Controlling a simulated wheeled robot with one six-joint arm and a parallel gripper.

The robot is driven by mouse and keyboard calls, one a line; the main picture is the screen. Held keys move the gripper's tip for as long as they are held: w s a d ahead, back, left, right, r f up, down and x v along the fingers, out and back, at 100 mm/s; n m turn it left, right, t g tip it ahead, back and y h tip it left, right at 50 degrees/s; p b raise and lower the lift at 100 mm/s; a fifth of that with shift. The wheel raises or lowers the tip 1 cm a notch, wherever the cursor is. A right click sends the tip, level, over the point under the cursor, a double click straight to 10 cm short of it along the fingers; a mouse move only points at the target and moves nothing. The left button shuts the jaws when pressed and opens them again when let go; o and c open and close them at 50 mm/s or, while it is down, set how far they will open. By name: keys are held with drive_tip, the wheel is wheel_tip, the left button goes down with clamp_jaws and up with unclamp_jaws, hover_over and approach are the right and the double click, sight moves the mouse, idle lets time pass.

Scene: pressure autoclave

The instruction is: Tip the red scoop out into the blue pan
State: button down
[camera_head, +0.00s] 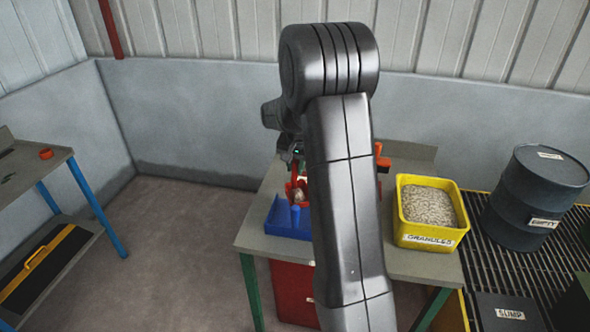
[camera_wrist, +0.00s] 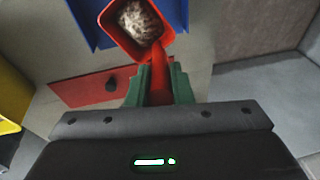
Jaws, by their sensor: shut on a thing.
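The red scoop (camera_wrist: 113,28) holds a heap of pale granules (camera_wrist: 138,22) in the wrist view. My gripper (camera_wrist: 160,84) is shut on the scoop's red handle, with a green finger on each side of it. The blue pan (camera_wrist: 82,20) lies below the scoop, partly hidden by it. In the head view the blue pan (camera_head: 281,222) sits at the left of the workbench, and the red scoop (camera_head: 303,190) shows just above it. My arm hides much of the gripper and the pan's right part in that view.
A yellow bin (camera_head: 430,240) marked GRANULES, full of pale granules, stands on the workbench at right. Further right are a dark drum (camera_head: 535,195) and a dark SUMP box (camera_head: 507,312) on a grating. A red drawer front (camera_head: 290,290) is below the bench. Another table (camera_head: 30,170) stands at left.

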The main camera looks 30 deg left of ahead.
drive_tip(key=shift+s+d+f+b, duration=0.2)
drive_tip(key=shift+f+b, duration=0.2)
drive_tip(key=shift+b, duration=0.5)
drive_tip(key=b, duration=0.1)
drive_tip(key=t+b, duration=0.1)
drive_tip(key=b, duration=0.1)
drive_tip(key=shift+s+d+f+y, duration=0.2)
drive_tip(key=shift+d+f+y, duration=0.05)
drive_tip(key=shift+f+y, duration=0.15)
drive_tip(key=shift+s+d+b, duration=0.1)
drive_tip(key=shift+s+b, duration=0.05)
drive_tip(key=shift+b, duration=0.35)
drive_tip(key=shift+s+d+r+t+y+b, duration=0.2)
drive_tip(key=shift+t+y+b, duration=0.25)
drive_tip(key=shift+b, duration=0.75)
drive_tip(key=shift+s+d+t+y+b, duration=0.25)
drive_tip(key=shift+b, duration=0.6)
drive_tip(key=shift+s+d+b, duration=0.2)
drive_tip(key=shift+b, duration=0.7)
drive_tip(key=s+d+t+y+b, duration=0.1)
drive_tip(key=b, duration=0.4)
drive_tip(key=shift+s+d+t+y, duration=0.1)
drive_tip(key=shift+s+t+y, duration=0.05)
drive_tip(key=shift+t+y, duration=0.15)
